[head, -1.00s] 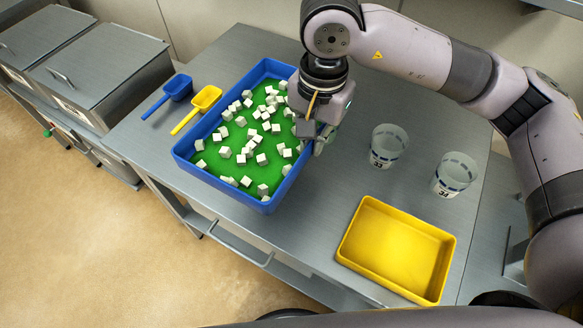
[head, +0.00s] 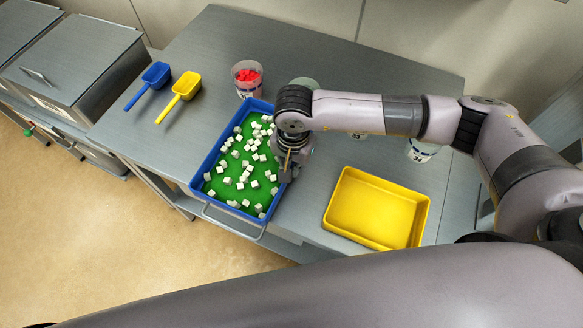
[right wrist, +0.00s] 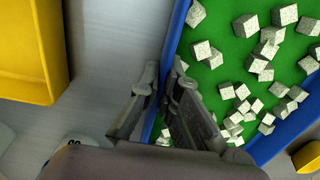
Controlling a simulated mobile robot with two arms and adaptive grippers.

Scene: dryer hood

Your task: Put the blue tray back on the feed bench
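The blue tray (head: 203,169) has a green floor and holds several white speckled cubes. It is at the front of the grey bench (head: 330,60); its near end reaches the front edge. I cannot tell whether it rests on the bench or is slightly raised. My right gripper (head: 287,172) is at the tray's right wall. In the right wrist view, its fingers (right wrist: 163,95) are close together at the blue wall (right wrist: 176,40), one outside and one over the inside. They seem shut on the wall, though the contact is partly hidden. My left gripper is out of view.
A yellow tray (head: 377,208) stands empty right of the blue tray. A cup with red pieces (head: 247,82) stands just behind it. Blue (head: 155,76) and yellow (head: 185,86) scoops lie at the left. A clear cup (head: 423,151) is partly behind my right arm.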

